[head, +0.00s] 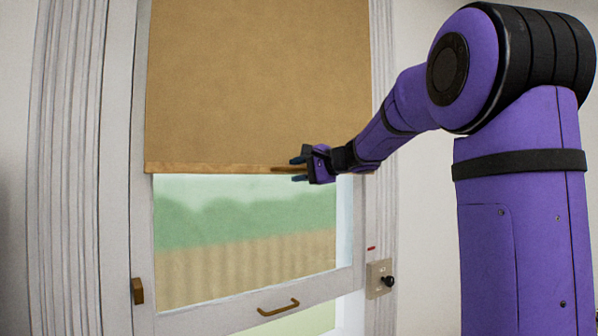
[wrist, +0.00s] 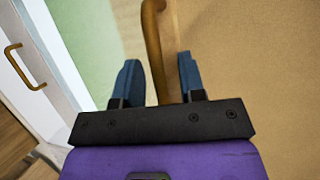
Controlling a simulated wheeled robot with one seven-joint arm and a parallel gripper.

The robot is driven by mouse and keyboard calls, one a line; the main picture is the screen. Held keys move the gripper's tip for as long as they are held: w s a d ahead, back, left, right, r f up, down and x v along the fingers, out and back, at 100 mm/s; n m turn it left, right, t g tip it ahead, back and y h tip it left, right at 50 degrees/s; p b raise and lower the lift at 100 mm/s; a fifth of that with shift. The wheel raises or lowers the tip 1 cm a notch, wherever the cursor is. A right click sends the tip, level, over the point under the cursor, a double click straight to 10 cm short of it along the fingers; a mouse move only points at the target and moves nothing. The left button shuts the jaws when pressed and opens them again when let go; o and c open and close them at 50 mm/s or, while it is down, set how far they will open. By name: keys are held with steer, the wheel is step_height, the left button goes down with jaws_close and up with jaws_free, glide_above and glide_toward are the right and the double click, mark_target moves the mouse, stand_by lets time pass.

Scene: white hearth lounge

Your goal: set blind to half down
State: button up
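The tan blind (head: 255,85) hangs over the upper part of the window, with its wooden bottom bar (head: 205,168) above the bare glass. It fills the right side of the wrist view (wrist: 260,70). A brown pull handle (head: 284,169) is at the bar's lower right. My gripper (head: 298,170) is at this handle. In the wrist view, the handle (wrist: 155,50) runs between the two blue fingers of my gripper (wrist: 160,78), with gaps visible beside it. The fingers look open around it. Part of the bar's right end is hidden behind my gripper.
A brass handle (head: 278,307) is on the window's lower rail. A brown fitting (head: 137,291) is on the left frame. A plate with a black knob (head: 388,281) is at the lower right, below a small red mark (head: 371,248). The glass (head: 245,240) below the blind is unobstructed.

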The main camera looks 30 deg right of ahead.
jaws_close()
step_height(320, 180, down, 30)
stand_by(0.5)
jaws_free()
steer(key=v, duration=1)
steer(key=shift+s, duration=0.4)
